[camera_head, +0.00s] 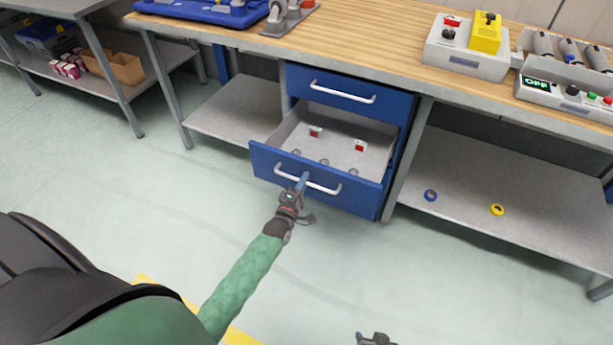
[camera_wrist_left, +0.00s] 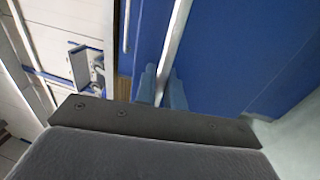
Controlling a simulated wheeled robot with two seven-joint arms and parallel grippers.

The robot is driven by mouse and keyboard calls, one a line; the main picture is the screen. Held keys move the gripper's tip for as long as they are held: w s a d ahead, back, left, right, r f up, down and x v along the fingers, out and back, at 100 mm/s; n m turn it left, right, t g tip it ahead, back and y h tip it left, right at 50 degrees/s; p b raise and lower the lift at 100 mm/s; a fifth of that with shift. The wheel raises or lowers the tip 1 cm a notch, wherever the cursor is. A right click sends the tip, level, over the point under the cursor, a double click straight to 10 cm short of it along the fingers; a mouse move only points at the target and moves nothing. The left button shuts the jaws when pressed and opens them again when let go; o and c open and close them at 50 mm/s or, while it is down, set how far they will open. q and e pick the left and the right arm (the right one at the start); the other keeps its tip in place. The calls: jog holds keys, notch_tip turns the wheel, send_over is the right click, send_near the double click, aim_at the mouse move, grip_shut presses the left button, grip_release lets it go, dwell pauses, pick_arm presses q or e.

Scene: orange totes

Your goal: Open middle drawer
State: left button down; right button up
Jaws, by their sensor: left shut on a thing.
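The blue drawer unit (camera_head: 398,117) sits under the workbench. Its middle drawer (camera_head: 262,160) stands pulled out, with its grey inside and several small items showing. My left gripper (camera_head: 302,182) is shut on the white handle (camera_head: 325,189) of that drawer. In the left wrist view, the blue fingertips (camera_wrist_left: 162,88) are on either side of the pale handle bar (camera_wrist_left: 176,45). The upper drawer (camera_head: 300,77) is closed. Part of my right gripper (camera_head: 376,339) shows at the bottom edge; its fingertips cannot be made out.
The wooden bench top (camera_head: 370,40) carries a yellow and grey button box (camera_head: 467,45) and a control panel (camera_head: 567,95). A lower shelf (camera_head: 500,180) at the right holds a blue ring (camera_head: 430,195) and a yellow ring (camera_head: 497,210). The floor in front is clear.

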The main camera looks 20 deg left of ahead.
pick_arm(q)
jog(key=c, duration=1.6)
grip_release()
jog(key=shift+o, duration=0.2)
